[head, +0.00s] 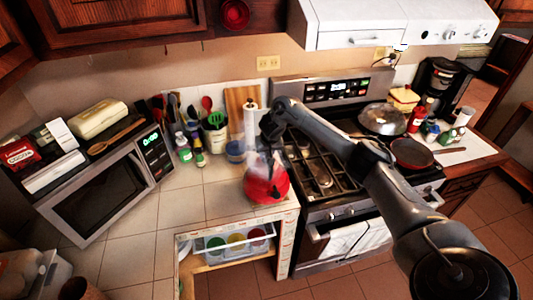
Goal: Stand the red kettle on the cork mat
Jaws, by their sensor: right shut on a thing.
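The red kettle (268,186) is upright at the counter's front right corner, beside the stove. My right gripper (263,158) comes down from above onto the kettle's top and is shut on it, seemingly at the handle. The fingers and handle blur together there. I cannot tell whether the kettle's base touches the counter. I cannot make out the cork mat; it may be hidden under or behind the kettle. My left gripper is not in view.
The stove (318,175) with a pan and a red skillet (411,154) is to the right. A paper towel roll (250,125), a blue tub (235,151) and bottles stand behind the kettle. A microwave (100,190) is at left. The tiled counter (195,205) between is clear.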

